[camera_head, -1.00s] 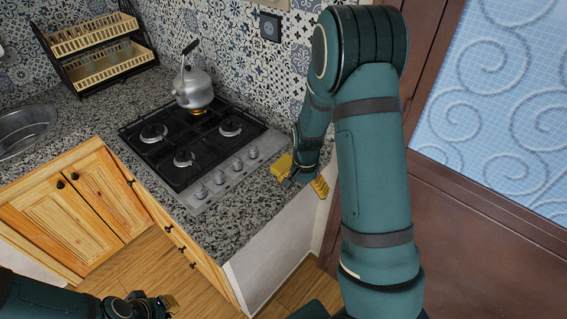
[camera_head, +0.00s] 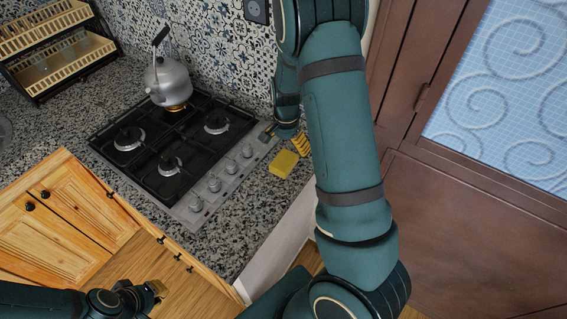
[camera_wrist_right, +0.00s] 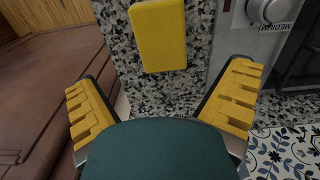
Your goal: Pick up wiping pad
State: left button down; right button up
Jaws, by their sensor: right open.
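The wiping pad is a yellow block (camera_head: 284,164) lying on the speckled counter, just right of the stove's knobs. It also shows at the top of the right wrist view (camera_wrist_right: 158,36). My right gripper (camera_head: 287,140) is open and empty, at the back side of the pad. In the right wrist view its two yellow ridged fingers (camera_wrist_right: 161,100) are spread wide, with the pad ahead of them and apart from both. My left gripper (camera_head: 153,291) hangs low at the left, in front of the wooden cabinets, far from the pad; its jaw opening is unclear.
A black gas stove (camera_head: 175,150) with a kettle (camera_head: 168,80) stands left of the pad. A tiled wall (camera_head: 215,45) closes off the back. A dish rack (camera_head: 55,45) stands at the far left. Bare counter (camera_head: 240,215) lies in front of the pad.

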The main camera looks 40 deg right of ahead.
aim_at(285, 159)
jog(key=shift+w+f, duration=0.2)
jog(key=shift+f, duration=1)
jog(key=shift+s+f, duration=0.15)
jog(key=shift+f, duration=0.45)
notch_tip(285, 159, down, 4)
jog(key=shift+a+f, duration=0.1)
jog(key=shift+f, duration=0.05)
jog(key=c, duration=1)
